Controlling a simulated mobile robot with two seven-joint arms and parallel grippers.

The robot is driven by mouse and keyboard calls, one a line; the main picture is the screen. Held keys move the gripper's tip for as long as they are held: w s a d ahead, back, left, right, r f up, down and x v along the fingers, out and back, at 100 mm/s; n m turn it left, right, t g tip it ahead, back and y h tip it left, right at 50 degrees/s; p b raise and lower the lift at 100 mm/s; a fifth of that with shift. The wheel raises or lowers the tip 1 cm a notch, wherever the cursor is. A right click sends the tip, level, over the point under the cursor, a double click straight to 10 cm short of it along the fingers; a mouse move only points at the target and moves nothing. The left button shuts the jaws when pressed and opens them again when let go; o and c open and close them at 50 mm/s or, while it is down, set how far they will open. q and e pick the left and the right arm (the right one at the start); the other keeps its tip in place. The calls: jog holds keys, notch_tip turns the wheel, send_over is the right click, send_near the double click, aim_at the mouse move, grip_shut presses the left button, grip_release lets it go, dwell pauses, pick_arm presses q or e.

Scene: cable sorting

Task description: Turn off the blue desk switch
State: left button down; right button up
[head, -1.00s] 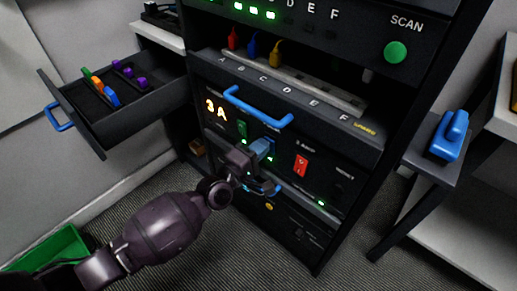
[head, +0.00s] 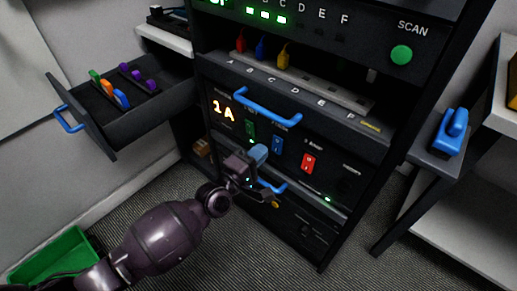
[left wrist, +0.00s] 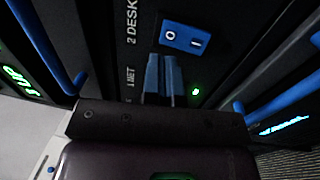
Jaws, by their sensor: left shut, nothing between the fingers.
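The blue desk switch (head: 277,145) is a rocker on the dark panel, between a green switch and a red switch. In the left wrist view the switch (left wrist: 185,36) shows O and I marks, with the label "2 DESK" beside it. I see no lit lamp right by it, and cannot tell which side is pressed. My left gripper (head: 258,153) is shut and empty in front of the panel, lower left of the blue switch and apart from it. Its blue fingers (left wrist: 161,78) are together near the "1 NET" label. My right gripper is out of view.
The green switch (head: 250,128) and red switch (head: 308,163) flank the blue one. A blue handle (head: 266,106) juts out above the panel. An open drawer (head: 110,120) with colored pieces is further left.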

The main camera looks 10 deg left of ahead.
pick_arm(q)
jog(key=r+p+v, duration=0.1)
jog(key=r+v, duration=0.1)
jog(key=v, duration=0.7)
jog(key=shift+s+a+p, duration=0.2)
jog(key=shift+s+p, duration=0.1)
jog(key=shift+p, duration=0.1)
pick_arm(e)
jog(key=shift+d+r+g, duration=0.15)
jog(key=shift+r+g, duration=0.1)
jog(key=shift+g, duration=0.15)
pick_arm(q)
jog(key=shift+r, duration=0.1)
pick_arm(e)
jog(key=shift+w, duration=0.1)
pick_arm(q)
jog(key=shift+d, duration=0.1)
